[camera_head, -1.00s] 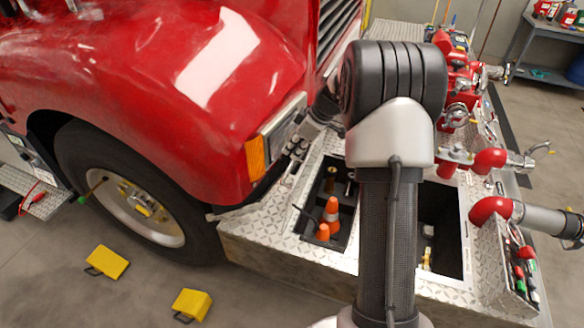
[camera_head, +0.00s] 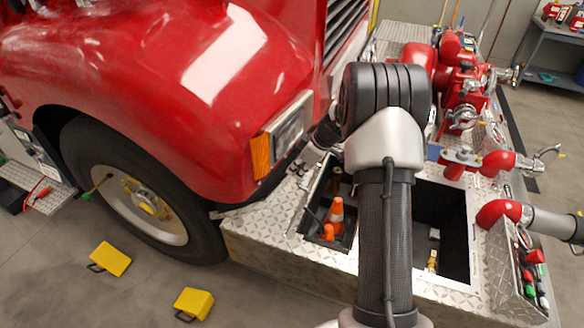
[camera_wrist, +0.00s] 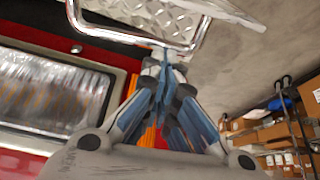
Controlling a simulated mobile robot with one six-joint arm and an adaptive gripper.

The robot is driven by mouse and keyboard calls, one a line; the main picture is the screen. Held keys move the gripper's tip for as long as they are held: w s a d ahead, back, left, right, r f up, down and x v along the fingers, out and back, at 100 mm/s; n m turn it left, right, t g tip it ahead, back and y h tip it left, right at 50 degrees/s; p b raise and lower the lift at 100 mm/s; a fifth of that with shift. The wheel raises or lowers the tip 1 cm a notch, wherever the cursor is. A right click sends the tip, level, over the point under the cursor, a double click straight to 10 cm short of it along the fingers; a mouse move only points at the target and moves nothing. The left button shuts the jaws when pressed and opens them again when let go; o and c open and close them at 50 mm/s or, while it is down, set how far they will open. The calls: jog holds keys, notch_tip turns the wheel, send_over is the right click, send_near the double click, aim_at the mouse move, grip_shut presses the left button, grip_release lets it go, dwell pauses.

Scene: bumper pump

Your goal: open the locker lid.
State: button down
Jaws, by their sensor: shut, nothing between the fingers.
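Two deck compartments on the truck's bumper stand uncovered. The left compartment (camera_head: 312,214) holds orange cones (camera_head: 336,212); the right compartment (camera_head: 452,245) is dark with brass fittings inside. My arm hides the strip between them. My gripper (camera_head: 306,166) is beside the headlight, above the deck left of the cones. In the wrist view my gripper (camera_wrist: 163,62) is shut and empty, its tips close to a chrome bar (camera_wrist: 130,37) along a diamond-plate panel (camera_wrist: 150,14). I cannot tell if the tips touch it. This panel may be the locker lid, apparently raised.
The red fender (camera_head: 150,90) and headlight (camera_head: 288,132) are close to my gripper on the left. Red pump pipes (camera_head: 462,100) and a tool holder (camera_head: 525,270) stand right of the compartments. Yellow wheel chocks (camera_head: 194,303) lie on the floor.

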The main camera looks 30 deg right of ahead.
jog(key=shift+s+d, duration=0.1)
jog(key=shift+s, duration=0.05)
jog(key=s+d+f+b, duration=0.1)
jog(key=s+d+b, duration=0.3)
jog(key=b, duration=0.3)
jog(key=shift+s+d+f, duration=0.2)
jog(key=shift+s+d, duration=0.2)
jog(key=shift+s, duration=0.3)
jog(key=w+a+r, duration=0.1)
jog(key=w+a, duration=0.1)
jog(key=shift+w+a+r, duration=0.3)
jog(key=shift+r, duration=0.1)
jog(key=s+d+r+p, duration=0.2)
jog(key=s+d+r, duration=0.2)
jog(key=r, duration=0.3)
jog(key=shift+s+d, duration=0.4)
jog(key=shift+s, duration=0.15)
